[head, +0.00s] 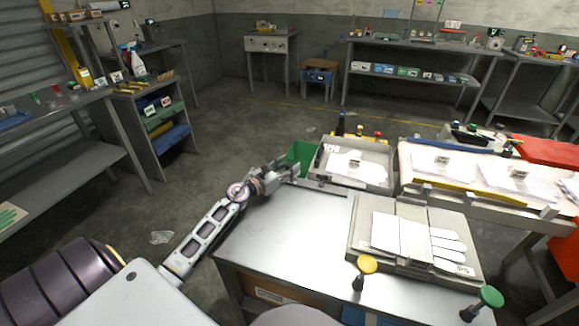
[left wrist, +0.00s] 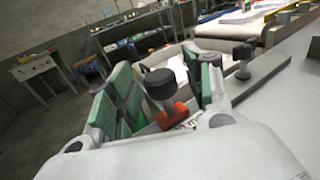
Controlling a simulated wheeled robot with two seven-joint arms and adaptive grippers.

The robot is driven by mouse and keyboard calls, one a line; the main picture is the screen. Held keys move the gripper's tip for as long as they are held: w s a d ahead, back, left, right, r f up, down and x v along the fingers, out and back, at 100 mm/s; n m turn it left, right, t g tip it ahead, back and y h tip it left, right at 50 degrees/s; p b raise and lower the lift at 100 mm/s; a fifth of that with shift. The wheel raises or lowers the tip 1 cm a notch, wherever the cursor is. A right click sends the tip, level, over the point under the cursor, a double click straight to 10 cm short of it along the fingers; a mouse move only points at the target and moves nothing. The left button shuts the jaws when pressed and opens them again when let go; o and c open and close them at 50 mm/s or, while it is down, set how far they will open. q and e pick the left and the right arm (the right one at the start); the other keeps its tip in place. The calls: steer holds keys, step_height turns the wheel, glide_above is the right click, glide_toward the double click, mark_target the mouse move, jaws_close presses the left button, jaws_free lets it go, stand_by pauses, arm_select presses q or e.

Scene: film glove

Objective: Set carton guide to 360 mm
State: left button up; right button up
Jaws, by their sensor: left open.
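My left gripper (head: 290,172) is open at the far left corner of the grey bench (head: 280,240), beside a green bin (head: 302,154). In the left wrist view its green-padded fingers (left wrist: 168,88) stand apart. A black-topped knob (left wrist: 160,83) with an orange-red block (left wrist: 171,114) at its foot shows between them; I cannot tell whether either finger touches it. A second black knob (left wrist: 242,52) stands by a dark bar (left wrist: 262,76) to the right. Partly hidden lettering shows beside the block; I cannot read a millimetre setting. Which part is the carton guide is not clear. My right gripper is not in view.
A grey tray with a white glove form (head: 402,238) lies on the bench's right side. Yellow (head: 366,264) and green (head: 491,296) knobs stand at the front. A grey box (head: 352,165) and a padded table (head: 480,172) lie behind. The bench's middle is clear.

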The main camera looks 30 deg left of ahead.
arm_select(q)
steer(key=shift+w, duration=0.4)
jaws_close()
